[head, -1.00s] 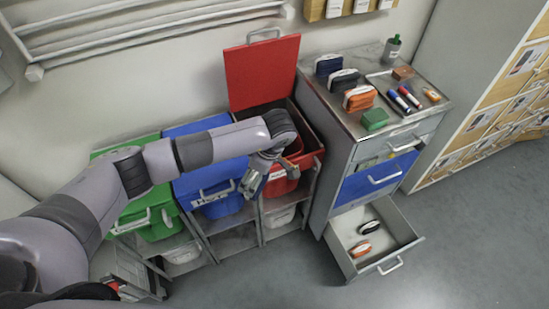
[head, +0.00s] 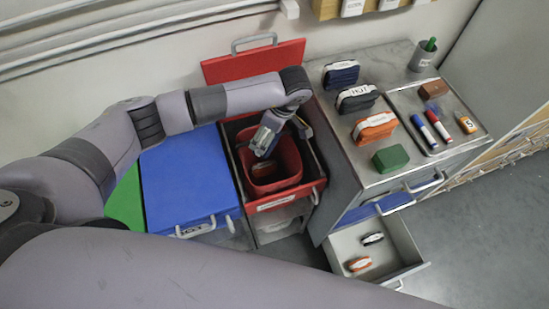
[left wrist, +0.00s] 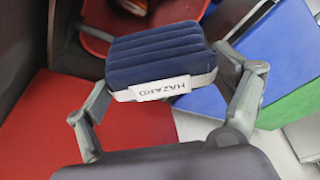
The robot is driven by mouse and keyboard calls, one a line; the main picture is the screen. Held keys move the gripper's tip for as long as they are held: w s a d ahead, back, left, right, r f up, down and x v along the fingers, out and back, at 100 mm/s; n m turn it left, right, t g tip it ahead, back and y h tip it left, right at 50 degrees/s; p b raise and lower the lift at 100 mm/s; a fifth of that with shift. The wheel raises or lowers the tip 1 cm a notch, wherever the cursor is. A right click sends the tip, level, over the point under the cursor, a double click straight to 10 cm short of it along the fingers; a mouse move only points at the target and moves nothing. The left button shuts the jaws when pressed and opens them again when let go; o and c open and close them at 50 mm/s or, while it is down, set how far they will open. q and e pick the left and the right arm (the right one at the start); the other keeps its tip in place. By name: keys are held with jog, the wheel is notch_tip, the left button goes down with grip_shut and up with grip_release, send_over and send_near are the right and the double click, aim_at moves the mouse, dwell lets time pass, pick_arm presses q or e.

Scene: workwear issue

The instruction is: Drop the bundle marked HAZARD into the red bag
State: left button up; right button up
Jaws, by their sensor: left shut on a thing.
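The navy ribbed bundle with a white band marked HAZARD (left wrist: 160,65) sits between the fingers of my left gripper (left wrist: 165,95) in the left wrist view. In the head view my left gripper (head: 266,140) hangs over the mouth of the red bag (head: 282,184), near its back left side, and mostly hides the bundle. The bag stands in an open bin and its rim also shows in the left wrist view (left wrist: 94,38). Something dark and orange-brown (head: 264,170) lies inside the bag. My right gripper is out of view.
The red lid (head: 240,65) stands open behind the bag. A closed blue bin (head: 185,180) is to the left. On the cabinet at right are navy (head: 341,75), dark (head: 357,98) and orange (head: 374,127) bundles and a tray (head: 450,118). A drawer (head: 385,262) stands open.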

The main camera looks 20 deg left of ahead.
pick_arm(q)
jog(key=shift+s+f+b, duration=0.85)
jog(key=shift+s+b, duration=0.1)
jog(key=shift+s, duration=0.1)
jog(key=f+b, duration=0.1)
jog(key=w+f+b, duration=0.1)
jog(key=f, duration=0.1)
jog(key=shift+f, duration=0.3)
jog(key=shift+s+r, duration=0.1)
jog(key=shift+s, duration=0.1)
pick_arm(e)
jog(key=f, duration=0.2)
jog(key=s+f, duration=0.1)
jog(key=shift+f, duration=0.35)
pick_arm(q)
jog(key=o, duration=1.1)
jog(key=shift+w, duration=0.1)
jog(key=shift+c, duration=0.2)
jog(key=shift+r, duration=0.1)
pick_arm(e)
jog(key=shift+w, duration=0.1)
pick_arm(q)
jog(key=shift+d+r, duration=0.15)
jog(key=shift+r, duration=0.15)
jog(key=v, duration=1.1)
